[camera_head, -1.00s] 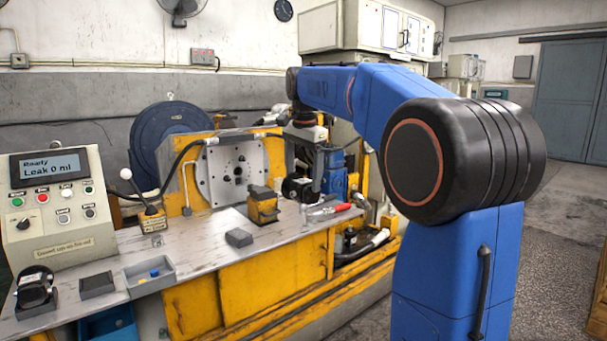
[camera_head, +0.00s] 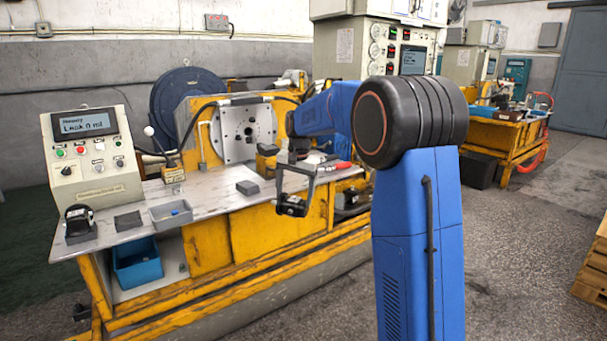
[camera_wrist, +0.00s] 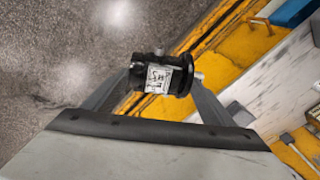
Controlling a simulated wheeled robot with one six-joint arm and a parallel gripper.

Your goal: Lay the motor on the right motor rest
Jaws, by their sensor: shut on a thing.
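My gripper (camera_head: 295,196) is shut on a black cylindrical motor (camera_head: 290,207), held in the air in front of the bench's front edge. In the wrist view the motor (camera_wrist: 152,77) lies crosswise between the two fingers, with a white label facing the camera and floor behind it. On the bench's left part, a dark flat rest (camera_head: 128,221) is empty. Left of it, another black motor (camera_head: 78,216) sits on a similar grey rest (camera_head: 80,237). A further dark grey block (camera_head: 247,187) lies mid-bench; I cannot tell whether it is a motor rest.
The bench (camera_head: 205,194) also carries a control console (camera_head: 95,155), a grey tray (camera_head: 170,215) with a small blue item, a lever box (camera_head: 173,172) and a yellow block (camera_head: 266,163). A steel plate (camera_head: 246,133) stands behind. Floor in front is clear.

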